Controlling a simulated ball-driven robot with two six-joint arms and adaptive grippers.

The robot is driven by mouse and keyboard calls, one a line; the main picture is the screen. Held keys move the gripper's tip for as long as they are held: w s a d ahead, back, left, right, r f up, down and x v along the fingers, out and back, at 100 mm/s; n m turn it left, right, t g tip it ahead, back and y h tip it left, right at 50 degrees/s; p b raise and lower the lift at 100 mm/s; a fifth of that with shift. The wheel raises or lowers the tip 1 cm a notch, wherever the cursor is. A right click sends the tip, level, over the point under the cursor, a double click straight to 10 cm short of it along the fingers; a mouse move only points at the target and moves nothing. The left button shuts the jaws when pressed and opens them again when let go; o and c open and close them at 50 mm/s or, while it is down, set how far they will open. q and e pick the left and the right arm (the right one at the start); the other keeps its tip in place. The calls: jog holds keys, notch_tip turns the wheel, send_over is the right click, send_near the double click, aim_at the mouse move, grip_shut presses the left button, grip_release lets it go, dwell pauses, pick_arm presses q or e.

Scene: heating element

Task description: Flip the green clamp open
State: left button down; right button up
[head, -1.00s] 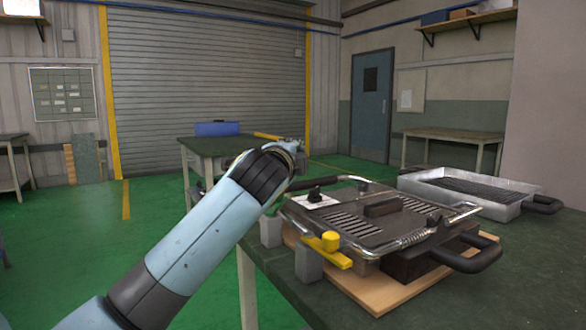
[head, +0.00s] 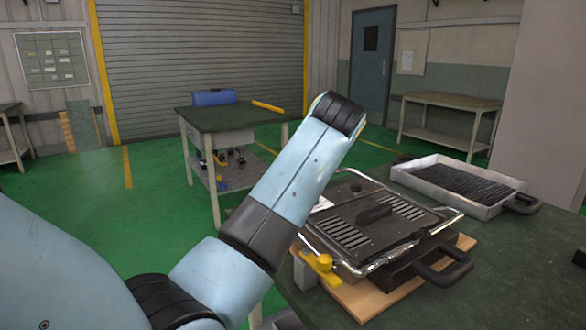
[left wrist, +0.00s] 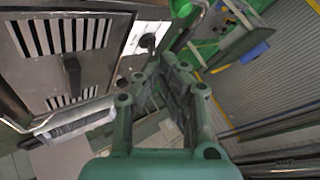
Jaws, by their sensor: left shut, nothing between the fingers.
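The heating element, a dark slotted press with a metal frame (head: 368,226), sits on a wooden board on the table at right. A yellow clamp lever (head: 321,267) is at its front left corner. I cannot make out a green clamp in either view. My left gripper (left wrist: 163,68) is shut and empty, beside the device near that knob. In the head view my left arm hides the gripper. My right gripper is not seen.
The wooden board (head: 375,300) lies under the device. A metal tray (head: 482,207) with a black handle stands behind it at right. Another table (head: 240,112) stands further back.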

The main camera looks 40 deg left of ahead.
pick_arm(q)
jog(key=d, duration=0.1)
jog(key=s+d+n+g+p, duration=0.1)
jog(key=shift+s+d+r+n+g+h, duration=0.2)
jog(key=shift+d+r+n+g+h, duration=0.1)
jog(key=shift+d+n+g, duration=0.1)
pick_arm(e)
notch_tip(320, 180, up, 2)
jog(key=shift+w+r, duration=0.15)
pick_arm(q)
jog(key=b+x, duration=0.1)
jog(key=x, duration=0.8)
jog(key=shift+w+a+f, duration=0.15)
jog(key=shift+f, duration=0.15)
jog(key=a, duration=0.3)
jog(key=shift+w+a+p, duration=0.1)
jog(key=shift+a+p, duration=0.1)
jog(key=shift+p, duration=0.1)
jog(key=shift+a+f, duration=0.1)
jog(key=shift+a, duration=0.3)
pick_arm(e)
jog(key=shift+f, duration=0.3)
